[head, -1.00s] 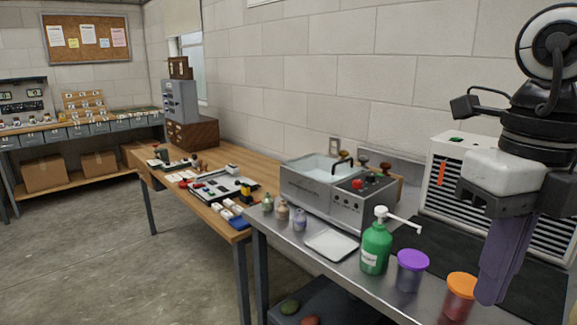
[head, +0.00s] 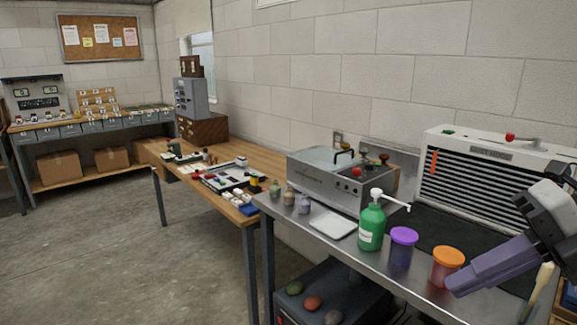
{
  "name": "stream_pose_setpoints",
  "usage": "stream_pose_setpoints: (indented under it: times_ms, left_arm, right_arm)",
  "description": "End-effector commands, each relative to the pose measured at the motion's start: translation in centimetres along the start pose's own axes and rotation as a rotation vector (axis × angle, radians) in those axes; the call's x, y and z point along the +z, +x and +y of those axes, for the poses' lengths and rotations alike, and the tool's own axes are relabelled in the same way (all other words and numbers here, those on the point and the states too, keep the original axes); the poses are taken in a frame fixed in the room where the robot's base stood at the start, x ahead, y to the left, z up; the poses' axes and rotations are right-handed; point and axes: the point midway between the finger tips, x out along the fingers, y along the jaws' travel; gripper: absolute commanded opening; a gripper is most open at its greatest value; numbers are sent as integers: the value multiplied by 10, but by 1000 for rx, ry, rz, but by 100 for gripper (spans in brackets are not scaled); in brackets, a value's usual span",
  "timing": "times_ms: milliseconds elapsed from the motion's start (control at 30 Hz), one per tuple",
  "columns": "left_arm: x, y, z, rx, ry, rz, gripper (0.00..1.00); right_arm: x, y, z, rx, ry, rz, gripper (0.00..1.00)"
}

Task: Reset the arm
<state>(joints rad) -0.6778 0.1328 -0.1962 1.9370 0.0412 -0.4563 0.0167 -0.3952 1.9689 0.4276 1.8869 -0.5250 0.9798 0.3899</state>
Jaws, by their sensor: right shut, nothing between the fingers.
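My right gripper (head: 462,284) comes in from the right edge, its purple fingers shut with nothing between them. It points left and slightly down over the front right of the metal bench (head: 340,248). Its fingertips overlap the lower right of the jar with the orange lid (head: 447,262) in the picture; I cannot tell whether they touch it. My left gripper is out of view.
A green pump bottle (head: 371,227) and a purple-lidded jar (head: 402,246) stand left of the orange-lidded jar. Behind are a grey basin machine (head: 325,185), a black mat (head: 437,228) and a white louvred unit (head: 495,150). The wooden table (head: 255,165) continues left. The floor (head: 110,250) is open.

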Motion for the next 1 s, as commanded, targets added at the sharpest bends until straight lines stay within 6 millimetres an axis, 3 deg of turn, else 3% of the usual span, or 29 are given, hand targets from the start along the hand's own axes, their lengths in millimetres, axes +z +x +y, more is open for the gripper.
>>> stream_pose_setpoints:
  times_ms: [167, 300, 467, 567, 733, 867, 1000]
  left_arm:
    - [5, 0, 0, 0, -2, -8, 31]
    - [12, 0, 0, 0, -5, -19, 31]
    - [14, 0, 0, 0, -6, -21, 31]
    - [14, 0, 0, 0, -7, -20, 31]
    - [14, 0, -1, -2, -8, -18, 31]
    - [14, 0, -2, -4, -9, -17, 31]
    - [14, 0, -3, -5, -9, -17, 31]
  right_arm:
    - [33, 11, -47, 356, 295, -184, 0]
    - [51, 24, -103, 572, 567, -345, 0]
    - [49, 56, -183, 742, 920, -523, 0]
    - [31, 88, -234, 804, 1163, -618, 0]
    - [-29, 168, -302, 829, 1603, -730, 0]
    - [-90, 239, -322, 785, 1929, -752, 0]
    - [-146, 301, -314, 711, 2192, -723, 0]
